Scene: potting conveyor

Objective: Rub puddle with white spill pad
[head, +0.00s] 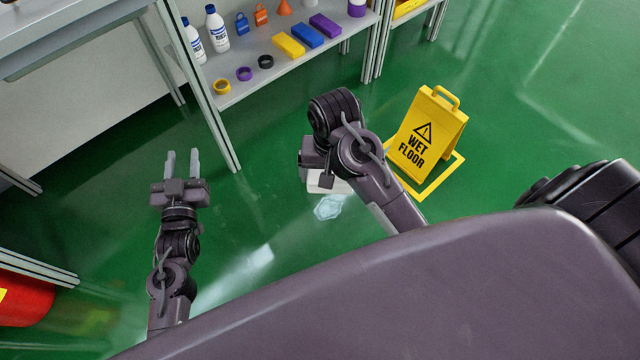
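The puddle (328,207) is a small pale blue, shiny patch on the green floor, near the middle of the head view. The white spill pad (326,184) shows just beyond it, partly hidden by my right arm. My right gripper (312,180) points down at the pad; its fingers are mostly hidden behind my arm, so I cannot tell whether they are shut on it. The pad's near edge is close to the puddle's far edge. My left gripper (182,163) is open and empty, over the floor to the left, fingers pointing away.
A yellow wet floor sign (428,135) stands right of my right arm, inside a yellow floor outline. A shelf (290,72) with bottles, locks, tape rolls and coloured blocks is at the back. A red container (25,300) is at lower left. Floor around the puddle is clear.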

